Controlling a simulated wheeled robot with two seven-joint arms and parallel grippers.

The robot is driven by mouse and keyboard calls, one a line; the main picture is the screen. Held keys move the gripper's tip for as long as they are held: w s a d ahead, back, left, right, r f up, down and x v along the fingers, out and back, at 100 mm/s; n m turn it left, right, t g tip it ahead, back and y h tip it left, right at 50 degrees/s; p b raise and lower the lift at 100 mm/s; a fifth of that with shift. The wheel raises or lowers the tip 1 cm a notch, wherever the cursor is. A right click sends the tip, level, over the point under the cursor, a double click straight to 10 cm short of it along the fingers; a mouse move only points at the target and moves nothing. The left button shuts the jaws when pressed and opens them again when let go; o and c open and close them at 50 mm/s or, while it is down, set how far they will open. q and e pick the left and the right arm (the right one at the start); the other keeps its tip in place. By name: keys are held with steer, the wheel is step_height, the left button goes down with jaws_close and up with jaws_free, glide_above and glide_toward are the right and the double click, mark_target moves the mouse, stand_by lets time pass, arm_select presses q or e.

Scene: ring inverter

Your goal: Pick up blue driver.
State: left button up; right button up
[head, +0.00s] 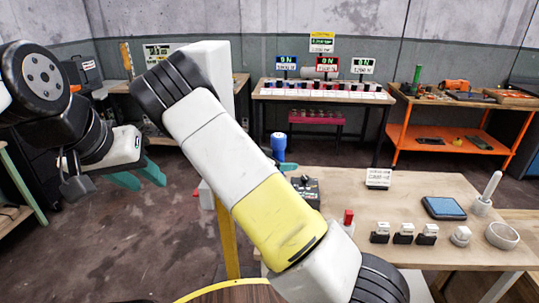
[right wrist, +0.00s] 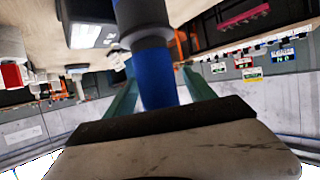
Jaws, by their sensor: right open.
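The blue driver (head: 279,143) stands near the table's far left edge in the head view, its lower part hidden behind my right arm. In the right wrist view the blue driver (right wrist: 158,88), with a grey collar, is between the teal fingers of my right gripper (right wrist: 163,95). Those fingers are apart, and contact with the driver cannot be made out. In the head view one teal finger of my right gripper (head: 286,167) shows just below the driver. My left gripper (head: 142,178) is open and empty over the floor at left.
The near wooden table (head: 350,205) holds a dark device (head: 306,187), a red-topped block (head: 348,218), several small black-and-white parts, a blue pad (head: 443,208) and a white bowl (head: 502,235). An orange shelf (head: 450,141) and a display bench (head: 318,97) stand behind.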

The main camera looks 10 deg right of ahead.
steer(key=shift+w+d+f, duration=0.1)
steer(key=shift+d, duration=0.05)
jaws_close()
stand_by(0.4)
